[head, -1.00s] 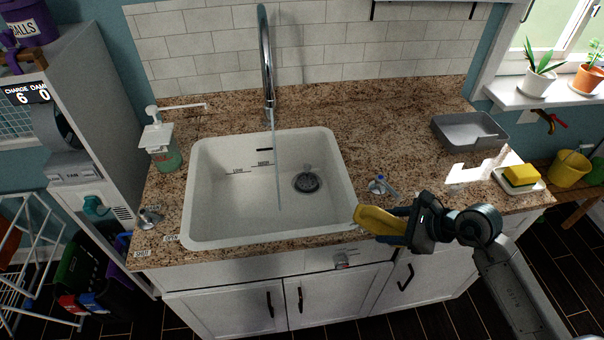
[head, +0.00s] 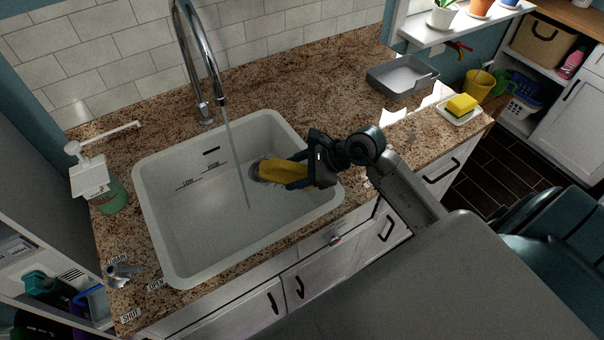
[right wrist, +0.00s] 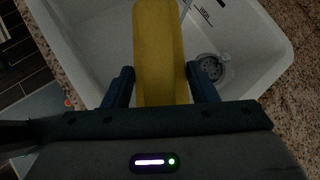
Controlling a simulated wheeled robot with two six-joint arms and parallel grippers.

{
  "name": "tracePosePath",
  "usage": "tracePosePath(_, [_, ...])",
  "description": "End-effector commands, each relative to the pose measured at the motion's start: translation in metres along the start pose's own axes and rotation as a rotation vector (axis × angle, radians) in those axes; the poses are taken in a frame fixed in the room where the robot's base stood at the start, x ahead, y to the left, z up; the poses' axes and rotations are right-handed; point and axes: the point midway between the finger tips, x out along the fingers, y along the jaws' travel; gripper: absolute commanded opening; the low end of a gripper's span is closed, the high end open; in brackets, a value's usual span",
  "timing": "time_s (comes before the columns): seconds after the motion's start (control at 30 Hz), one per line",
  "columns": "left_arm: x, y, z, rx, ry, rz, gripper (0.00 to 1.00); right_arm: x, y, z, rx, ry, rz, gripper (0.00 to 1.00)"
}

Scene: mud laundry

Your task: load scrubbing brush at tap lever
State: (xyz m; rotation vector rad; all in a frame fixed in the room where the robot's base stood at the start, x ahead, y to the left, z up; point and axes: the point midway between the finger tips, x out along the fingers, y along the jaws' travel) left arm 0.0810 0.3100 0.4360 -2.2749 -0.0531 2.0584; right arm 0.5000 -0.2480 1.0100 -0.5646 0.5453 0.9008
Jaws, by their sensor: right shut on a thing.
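My right gripper (head: 288,172) is shut on the yellow scrubbing brush (head: 272,171) and holds it over the right part of the white sink (head: 165,255). In the right wrist view the brush (right wrist: 158,45) points away between the two fingers (right wrist: 161,88), with the sink below. The chrome tap (head: 216,80) arches over the sink, and a thin water stream (head: 238,165) runs from it, left of the brush. The small blue-topped tap lever right of the sink is hidden behind my right arm. My left gripper is out of view.
A soap dispenser (head: 105,190) stands left of the sink. A lever (head: 120,272) with OPEN and SHUT labels sits at the front left. A grey tray (head: 400,78) and a yellow sponge (head: 462,104) on a dish lie right.

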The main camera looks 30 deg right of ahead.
Motion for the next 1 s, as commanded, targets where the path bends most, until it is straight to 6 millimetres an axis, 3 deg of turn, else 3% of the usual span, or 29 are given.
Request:
tracePosePath(0.67, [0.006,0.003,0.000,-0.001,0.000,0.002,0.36,0.054,-0.038,0.019,0.001,-0.002,0.000,0.34])
tracePosePath(1.0, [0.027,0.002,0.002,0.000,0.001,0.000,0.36,0.080,-0.055,0.025,-0.001,-0.001,0.000,0.34])
